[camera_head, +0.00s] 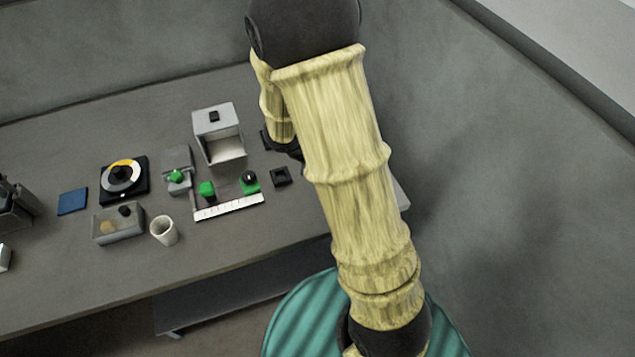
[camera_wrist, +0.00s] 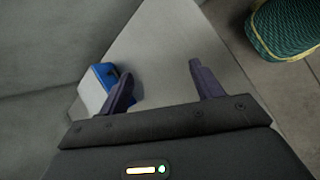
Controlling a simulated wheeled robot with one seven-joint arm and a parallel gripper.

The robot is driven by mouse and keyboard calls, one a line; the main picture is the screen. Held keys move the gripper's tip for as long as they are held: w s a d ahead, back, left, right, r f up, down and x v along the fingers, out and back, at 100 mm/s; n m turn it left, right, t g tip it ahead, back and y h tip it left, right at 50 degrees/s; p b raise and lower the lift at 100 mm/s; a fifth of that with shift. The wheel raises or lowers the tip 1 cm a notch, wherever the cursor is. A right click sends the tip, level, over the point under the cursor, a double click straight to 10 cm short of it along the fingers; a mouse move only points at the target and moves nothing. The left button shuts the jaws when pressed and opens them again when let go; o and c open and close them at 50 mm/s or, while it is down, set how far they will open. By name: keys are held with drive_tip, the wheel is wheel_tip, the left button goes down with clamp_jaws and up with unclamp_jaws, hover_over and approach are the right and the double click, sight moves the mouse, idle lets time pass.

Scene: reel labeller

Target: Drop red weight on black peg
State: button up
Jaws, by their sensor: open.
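I see no red weight in either view. I cannot pick out the black peg for certain. A small black square piece (camera_head: 280,176) lies on the table left of my arm, and a green block with a dark round top (camera_head: 249,182) stands beside it. My gripper (camera_wrist: 161,72) is open and empty in the wrist view, its two dark fingers wide apart above the pale table corner (camera_wrist: 170,40). In the head view my arm hides most of the gripper. A blue and white block (camera_wrist: 98,90) lies beside and partly behind the left finger.
A grey open box (camera_head: 218,130), a white ruler strip (camera_head: 229,207), a white cup (camera_head: 164,231), a black dial unit (camera_head: 124,180) and a blue pad (camera_head: 72,201) stand on the grey table (camera_head: 60,150). Walls rise behind and right. The table's front left is fairly clear.

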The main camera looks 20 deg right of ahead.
drive_tip(key=s+a+r+m+t+y, duration=0.1)
drive_tip(key=s+a+r+m+y, duration=0.5)
drive_tip(key=s+m, duration=0.3)
drive_tip(key=a+m, duration=0.1)
drive_tip(key=m, duration=0.2)
drive_tip(key=shift+s+r+y, duration=0.15)
drive_tip(key=shift+r+y, duration=0.15)
drive_tip(key=shift+r, duration=0.1)
